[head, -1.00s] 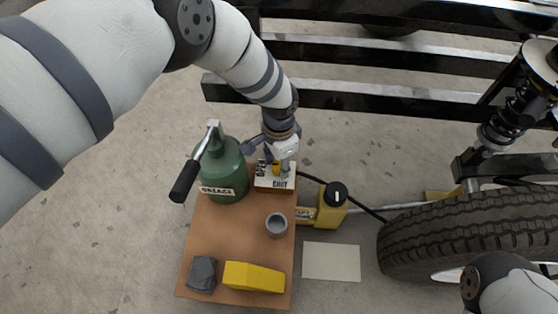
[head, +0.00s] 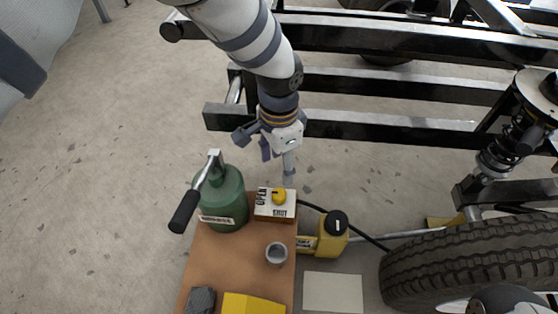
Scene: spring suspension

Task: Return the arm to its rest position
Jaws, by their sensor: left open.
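My left gripper (head: 277,165) hangs above and beyond the box with a yellow knob (head: 275,205), which is marked OPEN and SHUT. Its fingers are spread and nothing is between them. It is apart from the box, in front of the black frame bars. My left arm comes in from the upper left. Part of my right arm (head: 508,301) shows at the lower right edge; its gripper is out of view.
A green canister with a lever (head: 222,200), a grey cup (head: 276,253), a yellow block (head: 252,304) and a dark grey lump (head: 200,300) are on the brown board (head: 225,262). A yellow pump (head: 328,236) and tyre (head: 470,250) stand right. Black frame bars (head: 400,85) span the back.

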